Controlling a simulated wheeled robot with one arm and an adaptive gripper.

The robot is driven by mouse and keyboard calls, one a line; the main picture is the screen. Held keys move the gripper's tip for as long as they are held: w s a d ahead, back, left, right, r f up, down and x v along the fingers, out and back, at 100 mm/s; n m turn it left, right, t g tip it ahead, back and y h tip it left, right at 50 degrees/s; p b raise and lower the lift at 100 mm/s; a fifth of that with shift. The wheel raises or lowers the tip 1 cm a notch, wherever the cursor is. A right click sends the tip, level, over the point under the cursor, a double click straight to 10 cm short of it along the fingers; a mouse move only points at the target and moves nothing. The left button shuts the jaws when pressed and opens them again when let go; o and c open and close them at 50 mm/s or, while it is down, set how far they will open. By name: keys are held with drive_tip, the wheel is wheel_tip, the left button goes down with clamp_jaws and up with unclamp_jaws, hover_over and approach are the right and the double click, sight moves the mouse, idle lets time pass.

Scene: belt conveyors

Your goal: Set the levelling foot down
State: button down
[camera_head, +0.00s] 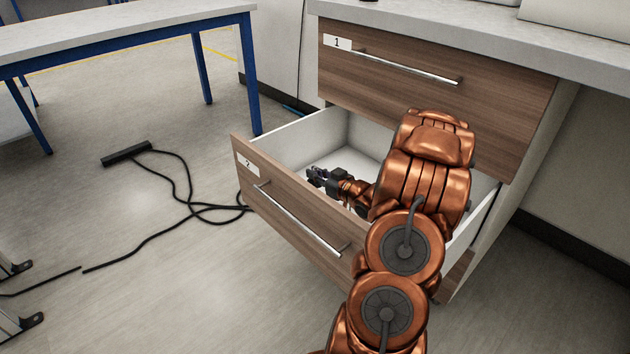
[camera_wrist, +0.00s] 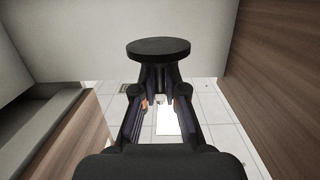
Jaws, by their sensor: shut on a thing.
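The levelling foot (camera_wrist: 158,48) shows in the wrist view as a dark round disc at the tips of my gripper (camera_wrist: 158,88). My gripper is shut on its narrow part below the disc, which the fingers partly hide. In the head view my gripper (camera_head: 318,176) is inside the open drawer 2 (camera_head: 290,212), near its front left part. The foot is too small and dark to tell apart from the fingers there. I cannot tell whether it touches the drawer floor.
Closed drawer 1 (camera_head: 430,85) is above the open drawer, under a grey worktop (camera_head: 480,38). A blue-legged table (camera_head: 120,30) stands at the left. Black cables (camera_head: 190,190) lie on the floor left of the drawer. A pale tiled surface (camera_wrist: 205,110) shows beyond my fingers.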

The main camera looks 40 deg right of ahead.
drive_tip(key=shift+f, duration=0.55)
drive_tip(key=shift+a+f, duration=0.1)
drive_tip(key=shift+f, duration=0.5)
drive_tip(key=c, duration=1.2)
unclamp_jaws()
drive_tip(key=shift+a+f, duration=0.1)
drive_tip(key=shift+f, duration=0.1)
drive_tip(key=shift+r, duration=0.35)
drive_tip(key=shift+s+r+p, duration=0.35)
drive_tip(key=shift+s, duration=0.9)
drive_tip(key=shift+s+r+p, duration=0.3)
drive_tip(key=shift+s, duration=0.9)
drive_tip(key=shift+s+r+p, duration=0.35)
drive_tip(key=shift+s, duration=0.9)
